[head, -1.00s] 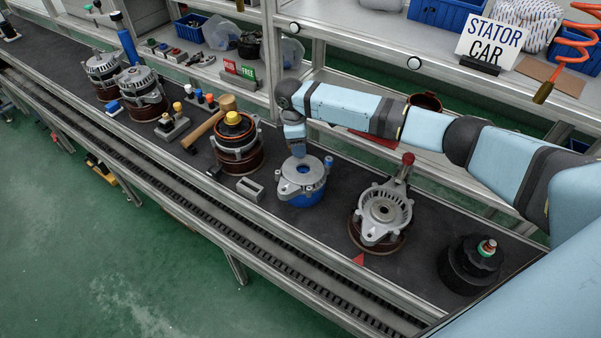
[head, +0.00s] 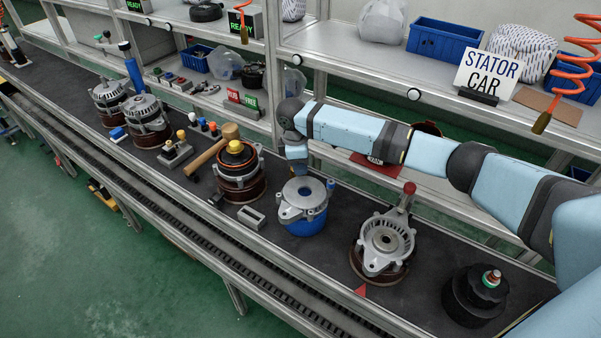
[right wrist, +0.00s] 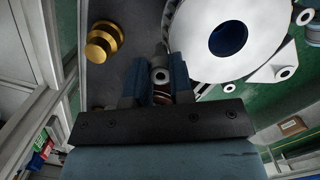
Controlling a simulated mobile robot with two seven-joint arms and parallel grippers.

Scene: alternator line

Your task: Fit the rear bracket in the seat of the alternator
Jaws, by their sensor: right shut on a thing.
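The rear bracket appears to be the silver disc-shaped part (head: 301,194) with a central hole and lugs, on a blue round base (head: 307,226) in the head view. It also shows in the right wrist view (right wrist: 190,38), with dark blue inside its hole. My right gripper (head: 298,168) reaches down at its far edge. In the right wrist view the fingers are shut on a small grey lug at the bracket's rim. A finned silver alternator housing (head: 386,242) on a brown base stands to the right. My left gripper is not in view.
A red-knobbed lever (head: 408,190) rises beside the housing. A black round stand (head: 474,294) is at the right end.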

